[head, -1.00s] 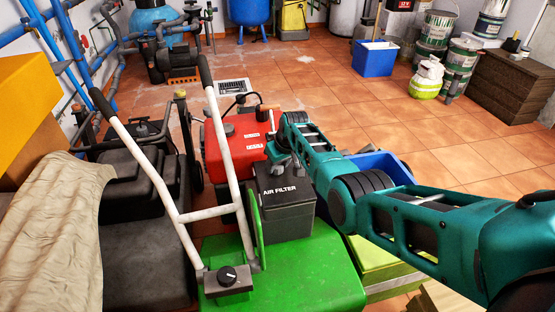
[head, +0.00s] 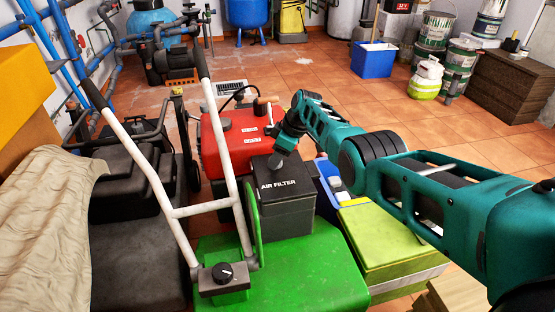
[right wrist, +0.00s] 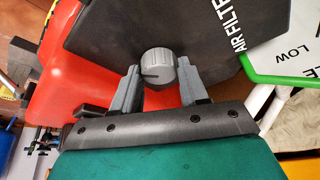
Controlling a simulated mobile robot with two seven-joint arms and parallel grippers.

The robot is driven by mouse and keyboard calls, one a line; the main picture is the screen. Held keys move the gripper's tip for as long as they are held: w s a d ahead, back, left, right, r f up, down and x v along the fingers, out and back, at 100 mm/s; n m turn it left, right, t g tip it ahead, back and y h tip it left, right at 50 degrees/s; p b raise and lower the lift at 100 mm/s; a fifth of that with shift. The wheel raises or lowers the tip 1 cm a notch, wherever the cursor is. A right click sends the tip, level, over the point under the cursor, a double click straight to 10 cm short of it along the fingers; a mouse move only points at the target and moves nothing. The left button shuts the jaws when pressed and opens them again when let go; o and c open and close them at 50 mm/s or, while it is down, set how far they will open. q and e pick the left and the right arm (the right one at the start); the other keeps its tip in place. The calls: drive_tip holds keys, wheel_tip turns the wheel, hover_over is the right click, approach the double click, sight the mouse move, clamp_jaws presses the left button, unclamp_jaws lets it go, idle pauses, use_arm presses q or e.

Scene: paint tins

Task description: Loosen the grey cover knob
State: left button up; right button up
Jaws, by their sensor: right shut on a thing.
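The grey cover knob (right wrist: 158,66) is a round ridged knob on top of the black air filter box (head: 284,212). The box also shows in the right wrist view (right wrist: 120,30), with the lettering AIR FILTER. My right gripper (head: 281,153) comes down over the top of the box from the upper right. In the right wrist view, the two grey fingers of my right gripper (right wrist: 159,74) stand on either side of the knob and are shut on it. In the head view the fingers mostly hide the knob. My left gripper is in neither view.
A red tank (head: 240,135) stands behind the box. A green housing (head: 300,275) lies in front, and a white handle (head: 160,180) rises at the left. A blue tub (head: 328,178) and a yellow-green case (head: 385,240) are at the right.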

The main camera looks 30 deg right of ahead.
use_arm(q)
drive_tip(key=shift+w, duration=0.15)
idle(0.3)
use_arm(e)
drive_tip(key=o, duration=1)
drive_tip(key=shift+o, duration=0.2)
drive_tip(key=shift+r, duration=0.1)
drive_tip(key=shift+s+r+p, duration=0.1)
drive_tip(key=shift+r+p, duration=0.15)
drive_tip(key=shift+p, duration=0.1)
use_arm(q)
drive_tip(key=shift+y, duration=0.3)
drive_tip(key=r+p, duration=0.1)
drive_tip(key=p, duration=0.1)
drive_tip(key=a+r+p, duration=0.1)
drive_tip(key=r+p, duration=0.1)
drive_tip(key=p, duration=0.1)
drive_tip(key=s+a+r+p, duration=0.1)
drive_tip(key=p, duration=0.1)
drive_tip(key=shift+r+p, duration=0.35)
use_arm(e)
drive_tip(key=v, duration=1.2)
drive_tip(key=shift+d, duration=0.15)
drive_tip(key=shift+c, duration=0.4)
